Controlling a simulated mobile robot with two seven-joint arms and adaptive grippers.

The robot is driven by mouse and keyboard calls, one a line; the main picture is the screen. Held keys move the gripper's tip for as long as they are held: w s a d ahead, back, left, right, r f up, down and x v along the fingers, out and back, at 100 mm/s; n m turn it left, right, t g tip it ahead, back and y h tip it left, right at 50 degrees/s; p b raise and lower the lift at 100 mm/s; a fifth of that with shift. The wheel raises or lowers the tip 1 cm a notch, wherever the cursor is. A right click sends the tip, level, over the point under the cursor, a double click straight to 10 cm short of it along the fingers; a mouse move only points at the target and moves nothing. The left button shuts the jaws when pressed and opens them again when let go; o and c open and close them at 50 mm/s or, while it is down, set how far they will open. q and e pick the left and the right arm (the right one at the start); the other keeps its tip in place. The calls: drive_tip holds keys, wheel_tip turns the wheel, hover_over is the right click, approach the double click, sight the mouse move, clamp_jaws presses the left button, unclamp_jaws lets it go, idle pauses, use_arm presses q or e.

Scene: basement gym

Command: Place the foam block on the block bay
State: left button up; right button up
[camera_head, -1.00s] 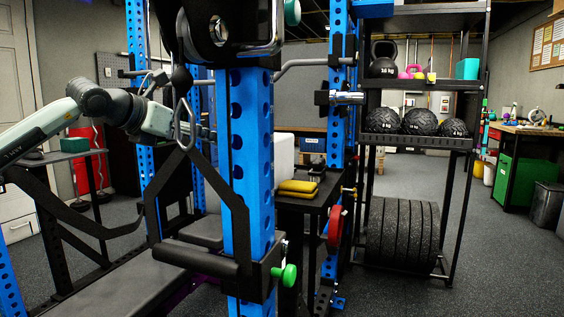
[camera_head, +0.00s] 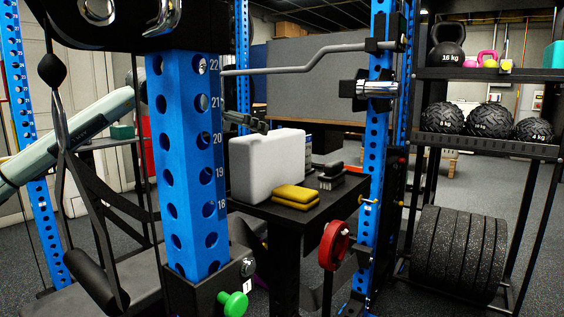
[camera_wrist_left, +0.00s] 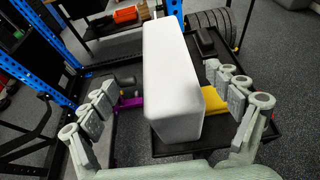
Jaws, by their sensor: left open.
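A large white block (camera_head: 267,165) with rounded edges, which appears to be the foam block, stands upright on a small black table (camera_head: 315,212) behind the blue post. My left gripper (camera_head: 252,124) shows partly past that post, at the block's upper left; the rest is hidden. In the left wrist view, the open fingers of my left gripper (camera_wrist_left: 170,108) are on either side of the white block (camera_wrist_left: 172,75), with gaps visible on both sides. I cannot make out which place is the block bay. My right gripper is not in view.
Yellow pads (camera_head: 296,196) and black brush-like items (camera_head: 331,178) lie right of the white block. A blue rack post (camera_head: 188,165) stands in front, with a bar (camera_head: 305,62) above. A shelf (camera_head: 490,145) holds balls and kettlebells.

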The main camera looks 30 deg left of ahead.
sight(253, 136)
use_arm(q)
drive_tip(key=shift+w, duration=0.2)
drive_tip(key=shift+w+d, duration=0.1)
drive_tip(key=shift+w, duration=0.1)
drive_tip(key=p+x, duration=0.1)
drive_tip(key=x, duration=0.1)
drive_tip(key=shift+w+f, duration=0.15)
drive_tip(key=shift+w, duration=0.15)
drive_tip(key=x, duration=0.3)
drive_tip(key=shift+w+d+f+p, duration=0.1)
drive_tip(key=shift+w+d+p, duration=0.15)
drive_tip(key=shift+d+p, duration=0.2)
drive_tip(key=shift+w+f, duration=0.25)
drive_tip(key=shift+w, duration=0.2)
drive_tip(key=c, duration=1.9)
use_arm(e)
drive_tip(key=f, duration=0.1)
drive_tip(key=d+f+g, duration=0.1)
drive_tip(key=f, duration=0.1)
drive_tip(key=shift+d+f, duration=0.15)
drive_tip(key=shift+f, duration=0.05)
